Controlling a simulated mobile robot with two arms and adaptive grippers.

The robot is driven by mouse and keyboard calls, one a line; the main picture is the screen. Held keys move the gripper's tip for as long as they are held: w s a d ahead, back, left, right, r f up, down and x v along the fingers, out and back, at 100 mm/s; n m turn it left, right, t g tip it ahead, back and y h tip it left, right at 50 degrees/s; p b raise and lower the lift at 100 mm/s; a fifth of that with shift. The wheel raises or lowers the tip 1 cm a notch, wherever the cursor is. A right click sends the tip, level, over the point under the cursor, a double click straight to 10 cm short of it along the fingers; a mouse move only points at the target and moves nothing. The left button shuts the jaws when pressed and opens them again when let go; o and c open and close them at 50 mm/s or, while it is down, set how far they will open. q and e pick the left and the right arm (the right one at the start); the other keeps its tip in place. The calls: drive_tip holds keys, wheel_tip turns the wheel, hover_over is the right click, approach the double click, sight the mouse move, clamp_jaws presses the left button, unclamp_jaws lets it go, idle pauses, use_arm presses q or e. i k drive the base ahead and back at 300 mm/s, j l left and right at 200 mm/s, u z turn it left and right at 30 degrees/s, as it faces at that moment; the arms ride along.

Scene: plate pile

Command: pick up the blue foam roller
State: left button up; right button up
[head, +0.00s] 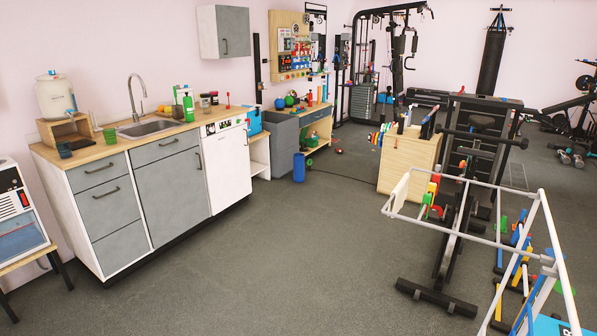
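A blue cylinder (299,167), which looks like the foam roller, stands upright on the floor beside the grey cabinet (281,142), beyond the kitchen counter. Its whole front shows and nothing hides it. Neither of my grippers is in view.
A wooden counter (100,150) with a sink (150,127) and a white dishwasher (227,168) runs along the left wall. Open grey floor (300,240) lies between. A thin dark cable crosses it near the cylinder.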

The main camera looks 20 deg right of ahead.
sight(300, 158)
drive_tip(key=i+j, duration=0.35)
drive_tip(key=i, duration=0.2)
drive_tip(key=i+j, duration=0.4)
drive_tip(key=i, duration=0.2)
drive_tip(key=i+l+z, duration=0.25)
drive_tip(key=i+z, duration=0.2)
drive_tip(key=i, duration=0.45)
drive_tip(key=i+j+z, duration=0.1)
drive_tip(key=i+z, duration=0.4)
drive_tip(key=i, duration=1.2)
drive_tip(key=i+u, duration=0.1)
drive_tip(key=i, duration=1.55)
drive_tip(key=i+l+u, duration=0.1)
drive_tip(key=i, duration=0.75)
drive_tip(key=i+l, duration=0.15)
drive_tip(key=i, duration=0.65)
